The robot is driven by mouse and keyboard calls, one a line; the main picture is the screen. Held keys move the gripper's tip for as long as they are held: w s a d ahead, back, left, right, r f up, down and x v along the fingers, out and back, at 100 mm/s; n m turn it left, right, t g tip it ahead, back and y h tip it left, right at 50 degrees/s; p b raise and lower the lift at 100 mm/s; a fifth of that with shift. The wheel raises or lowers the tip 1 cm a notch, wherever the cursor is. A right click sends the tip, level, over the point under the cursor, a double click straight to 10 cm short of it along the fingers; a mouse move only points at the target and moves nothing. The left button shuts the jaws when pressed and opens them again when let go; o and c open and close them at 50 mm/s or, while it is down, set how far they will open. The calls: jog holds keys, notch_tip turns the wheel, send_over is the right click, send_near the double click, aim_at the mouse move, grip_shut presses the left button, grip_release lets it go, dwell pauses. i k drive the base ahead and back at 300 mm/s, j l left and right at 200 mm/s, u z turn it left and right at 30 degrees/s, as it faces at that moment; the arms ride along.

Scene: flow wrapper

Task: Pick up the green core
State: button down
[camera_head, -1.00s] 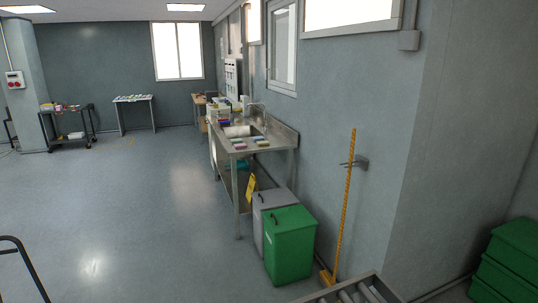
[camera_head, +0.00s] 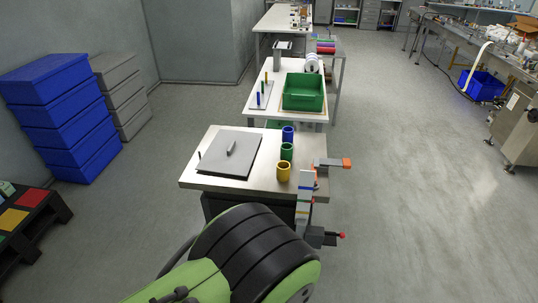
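The green core (camera_head: 287,151) is a short upright hollow cylinder near the right edge of the nearest table (camera_head: 225,189). It stands between a blue core (camera_head: 288,134) behind it and a yellow core (camera_head: 284,171) in front of it. The cores appear close together but their rims are all visible. A green and black link of my arm fills the bottom middle of the picture, in front of the table. I cannot make out my gripper in this view.
A grey plate with a handle (camera_head: 229,154) lies left of the cores. A fixture with an orange end (camera_head: 346,163) and a banded white strip (camera_head: 305,187) juts from the table's right side. A green bin (camera_head: 303,92) stands on the table behind. Floor to the right is clear.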

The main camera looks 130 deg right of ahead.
aim_at(287, 148)
jog(key=z, duration=4.75)
